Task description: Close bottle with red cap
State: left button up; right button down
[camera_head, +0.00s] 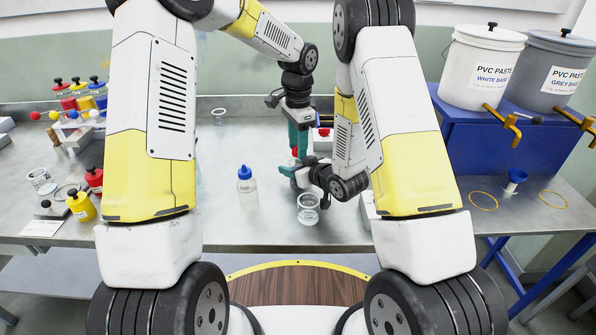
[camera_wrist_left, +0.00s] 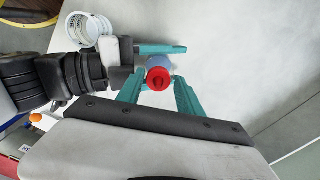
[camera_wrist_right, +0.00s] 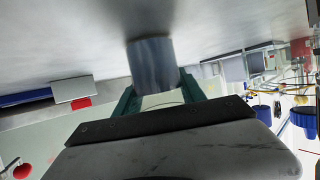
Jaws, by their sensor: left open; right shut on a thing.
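The bottle is a grey-blue cylinder (camera_wrist_right: 152,65) in the right wrist view, between the fingers of my right gripper (camera_wrist_right: 158,92), which is shut on it. The red cap (camera_wrist_left: 158,78) sits over the bottle top in the left wrist view; whether it is fully seated cannot be told. It also shows small in the head view (camera_head: 295,152). My left gripper (camera_wrist_left: 160,84) is open, pointing down, one finger on either side of the cap. In the head view my right gripper (camera_head: 296,172) comes from the right, below the left one; the fingers largely hide the bottle.
A blue-capped bottle (camera_head: 247,188) stands to the left of the grippers, and a clear jar (camera_head: 308,209) stands in front. A small white box with a red top (camera_head: 323,132) is behind. Coloured bottles (camera_head: 82,206) are at far left. Paste buckets (camera_head: 482,68) stand right.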

pick_arm(q)
jog(key=shift+s+d, duration=0.1)
jog(key=shift+r, duration=2.3)
jog(key=shift+c, duration=0.3)
jog(key=n, duration=0.2)
jog(key=shift+r+n, duration=0.1)
jog(key=shift+n, duration=0.2)
jog(key=n, duration=0.2)
jog(key=r+n, duration=0.1)
jog(key=n, duration=0.1)
jog(key=shift+s, duration=0.1)
notch_tip(320, 180, up, 2)
jog(key=n, duration=0.6)
jog(key=shift+r, duration=0.1)
jog(key=shift+f, duration=4)
